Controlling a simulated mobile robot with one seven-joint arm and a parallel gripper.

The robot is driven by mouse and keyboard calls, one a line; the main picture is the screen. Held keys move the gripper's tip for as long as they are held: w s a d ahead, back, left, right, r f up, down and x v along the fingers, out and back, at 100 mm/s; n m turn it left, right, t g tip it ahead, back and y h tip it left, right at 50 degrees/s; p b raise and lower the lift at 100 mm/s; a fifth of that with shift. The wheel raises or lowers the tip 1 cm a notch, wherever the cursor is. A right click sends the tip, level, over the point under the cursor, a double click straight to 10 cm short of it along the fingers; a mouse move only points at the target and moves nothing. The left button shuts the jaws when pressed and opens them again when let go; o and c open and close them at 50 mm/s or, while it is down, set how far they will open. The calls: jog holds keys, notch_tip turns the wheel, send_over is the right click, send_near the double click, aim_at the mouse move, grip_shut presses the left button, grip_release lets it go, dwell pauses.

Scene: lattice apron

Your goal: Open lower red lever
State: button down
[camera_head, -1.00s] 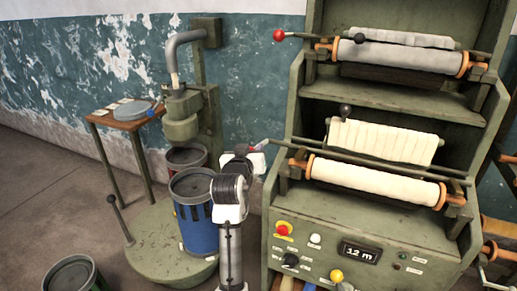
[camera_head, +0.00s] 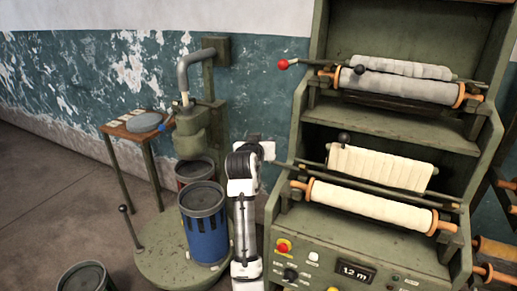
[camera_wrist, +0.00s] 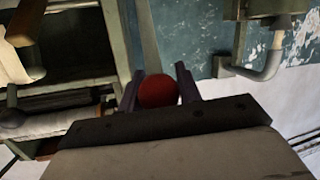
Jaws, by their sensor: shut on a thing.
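The lower red lever is a dark rod (camera_head: 310,170) along the front of the lower roll shelf, with a red ball knob at its left end. The knob (camera_wrist: 157,91) shows in the wrist view between my gripper's two dark fingers, which are shut on it. In the head view my gripper (camera_head: 264,151) is at the rod's left end and hides the knob. The rod runs right, past the lower cream roll (camera_head: 370,205).
An upper lever with a red knob (camera_head: 283,64) sits above, by the grey roll (camera_head: 400,85). A control panel with a display (camera_head: 355,271) is below. A blue bucket (camera_head: 204,235) and a green press (camera_head: 192,132) stand left of my arm.

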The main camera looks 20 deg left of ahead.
jog(key=shift+w+d+r, duration=0.15)
jog(key=shift+w, duration=0.25)
jog(key=shift+w+d+r, duration=0.1)
jog(key=shift+w, duration=0.25)
jog(key=shift+d+f, duration=0.1)
jog(key=shift+f, duration=0.2)
dwell(0.5)
jog(key=c, duration=1)
grip_release()
jog(key=shift+w+f, duration=0.1)
jog(key=shift+w, duration=0.1)
jog(key=shift+s+r, duration=0.3)
jog(key=shift+s, duration=0.05)
jog(key=b+v, duration=0.3)
jog(key=v, duration=1)
jog(key=shift+s, duration=0.2)
jog(key=shift+r, duration=0.1)
